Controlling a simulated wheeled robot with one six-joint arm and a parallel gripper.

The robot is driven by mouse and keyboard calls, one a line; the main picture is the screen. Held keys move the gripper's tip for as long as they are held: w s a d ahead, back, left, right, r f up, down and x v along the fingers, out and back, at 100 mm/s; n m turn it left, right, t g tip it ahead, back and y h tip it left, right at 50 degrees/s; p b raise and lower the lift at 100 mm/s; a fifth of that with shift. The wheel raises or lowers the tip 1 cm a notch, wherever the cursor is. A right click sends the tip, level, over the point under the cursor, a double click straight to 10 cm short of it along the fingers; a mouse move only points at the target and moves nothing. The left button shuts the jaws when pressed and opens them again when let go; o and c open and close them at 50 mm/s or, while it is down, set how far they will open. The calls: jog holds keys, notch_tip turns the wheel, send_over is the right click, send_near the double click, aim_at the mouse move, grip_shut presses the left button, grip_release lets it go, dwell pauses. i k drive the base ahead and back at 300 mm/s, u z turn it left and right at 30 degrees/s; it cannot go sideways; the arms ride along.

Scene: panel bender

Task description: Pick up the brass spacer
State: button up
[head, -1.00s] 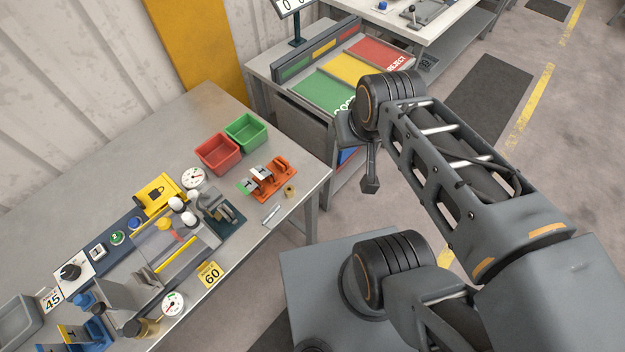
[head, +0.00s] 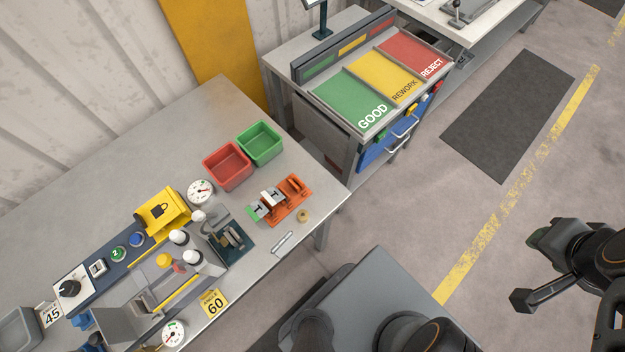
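The brass spacer (head: 304,216) is a small tan ring near the right front edge of the grey bench. It lies just right of an orange fixture (head: 292,199) and above a small silver tool (head: 283,243). My gripper end (head: 535,272) is at the far right of the head view, over the floor and well apart from the bench and the spacer.
Red (head: 228,166) and green (head: 260,144) bins stand behind the fixture. The panel bender (head: 150,290), with gauges and buttons, fills the bench's left part. A sorting table (head: 375,85) stands beyond. Open floor lies right, with a dark mat (head: 508,115).

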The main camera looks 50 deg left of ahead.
aim_at(302, 212)
jog(key=z, duration=0.05)
jog(key=k, duration=1.25)
jog(key=u, duration=1.65)
